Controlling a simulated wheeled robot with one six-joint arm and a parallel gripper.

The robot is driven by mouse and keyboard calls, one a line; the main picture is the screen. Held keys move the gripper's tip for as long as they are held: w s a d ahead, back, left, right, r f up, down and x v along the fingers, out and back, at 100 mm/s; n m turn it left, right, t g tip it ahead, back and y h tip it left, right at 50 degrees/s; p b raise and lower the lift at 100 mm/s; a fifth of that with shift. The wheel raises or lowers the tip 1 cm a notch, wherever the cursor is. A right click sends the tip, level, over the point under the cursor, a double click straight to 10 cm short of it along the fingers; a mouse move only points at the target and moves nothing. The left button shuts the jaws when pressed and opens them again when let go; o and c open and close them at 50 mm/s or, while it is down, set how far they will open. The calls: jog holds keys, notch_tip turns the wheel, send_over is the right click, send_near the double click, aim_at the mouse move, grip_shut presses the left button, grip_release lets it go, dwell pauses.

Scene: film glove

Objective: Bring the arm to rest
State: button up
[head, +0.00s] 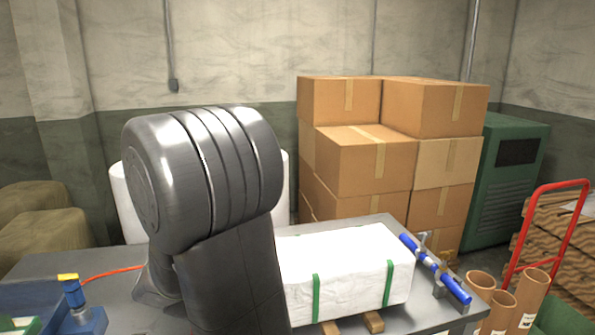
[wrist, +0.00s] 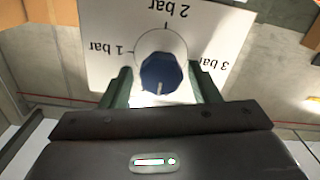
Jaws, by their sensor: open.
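My gripper (wrist: 164,86) is open in the wrist view, with one dark green finger on each side of a dark blue knob (wrist: 161,72). Gaps show between the knob and both fingers; I cannot tell how far beyond the fingertips it lies. The knob is on a white dial plate (wrist: 110,20) with upside-down marks for 1, 2 and 3 bar. A pale line shows at the knob's lower edge. In the head view my grey arm fills the centre left, and the gripper and dial are hidden.
A grey table (head: 448,312) carries a white wrapped block (head: 345,262) with green straps, a blue tube (head: 435,268) and a blue device (head: 75,300) with an orange hose. Cardboard boxes (head: 365,155), a green cabinet (head: 512,170) and a red hand truck (head: 568,225) stand behind and right.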

jog(key=shift+f, duration=0.6)
jog(key=shift+r, duration=0.2)
